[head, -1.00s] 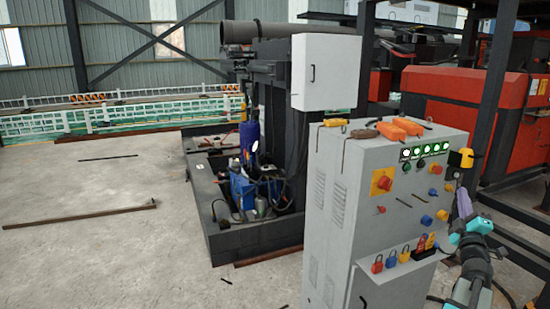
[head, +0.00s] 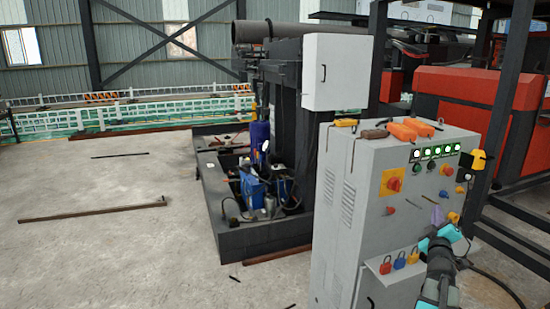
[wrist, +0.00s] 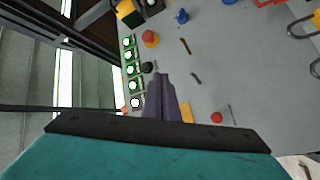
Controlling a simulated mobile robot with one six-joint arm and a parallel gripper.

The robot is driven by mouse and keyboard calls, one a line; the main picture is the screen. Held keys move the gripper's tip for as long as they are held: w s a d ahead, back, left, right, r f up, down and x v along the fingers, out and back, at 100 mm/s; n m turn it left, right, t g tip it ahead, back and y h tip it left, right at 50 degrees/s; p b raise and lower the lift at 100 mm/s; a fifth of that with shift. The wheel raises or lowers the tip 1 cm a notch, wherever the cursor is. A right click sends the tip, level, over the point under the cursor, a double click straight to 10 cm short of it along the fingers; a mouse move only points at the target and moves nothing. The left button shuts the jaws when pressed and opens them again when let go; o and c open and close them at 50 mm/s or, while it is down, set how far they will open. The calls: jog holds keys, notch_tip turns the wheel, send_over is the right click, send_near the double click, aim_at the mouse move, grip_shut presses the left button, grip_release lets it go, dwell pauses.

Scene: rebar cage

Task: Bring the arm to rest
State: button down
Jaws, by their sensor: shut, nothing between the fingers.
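My gripper (head: 437,212) has purple fingers and shows at the right of the head view, in front of the lower right of the grey control cabinet's face. In the wrist view its fingers (wrist: 163,88) are together, with nothing between them. They point toward the panel; I cannot tell the exact gap to it. My teal and grey arm rises from the bottom right and hides part of the padlock shelf and the controls behind it.
The grey cabinet (head: 345,190) carries lit green lamps (head: 435,151), a red knob (head: 394,184) and padlocks (head: 399,260). Tools (head: 402,131) lie on top. A yellow-black device (head: 478,161) hangs at its right edge. Dark steel posts stand at right. Open floor (head: 100,250) lies left.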

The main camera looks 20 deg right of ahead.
jog(key=w+a+f+m+g+y, duration=0.25)
jog(key=w+a+f, duration=0.35)
jog(key=a+f, duration=0.4)
jog(key=w+a+f+m+g+y, duration=0.1)
jog(key=w+a+f+g+y, duration=0.15)
jog(key=w+a+f, duration=0.55)
jog(key=s+a+f+g+y, duration=0.2)
jog(key=a+f, duration=0.4)
jog(key=a, duration=0.4)
jog(key=s+a+f+g+y, duration=0.1)
jog(key=a+f+y, duration=0.1)
jog(key=a+f, duration=0.6)
jog(key=s+a+f+g+y, duration=0.2)
jog(key=a+f, duration=0.2)
jog(key=a, duration=0.8)
jog(key=s+a+f+n+g+y, duration=0.1)
jog(key=s+a+f+g, duration=0.15)
jog(key=s+a, duration=0.4)
jog(key=s+a+f+g+y, duration=0.2)
jog(key=s+a+f, duration=0.15)
jog(key=a, duration=0.65)
jog(key=s+f+g, duration=0.2)
jog(key=s+f, duration=0.6)
jog(key=s, duration=0.4)
jog(key=s+f+g, duration=0.3)
jog(key=s+f, duration=0.6)
jog(key=s, duration=0.4)
jog(key=shift+s+f, duration=0.3)
jog(key=shift+d+g, duration=0.1)
jog(key=shift+g, duration=0.15)
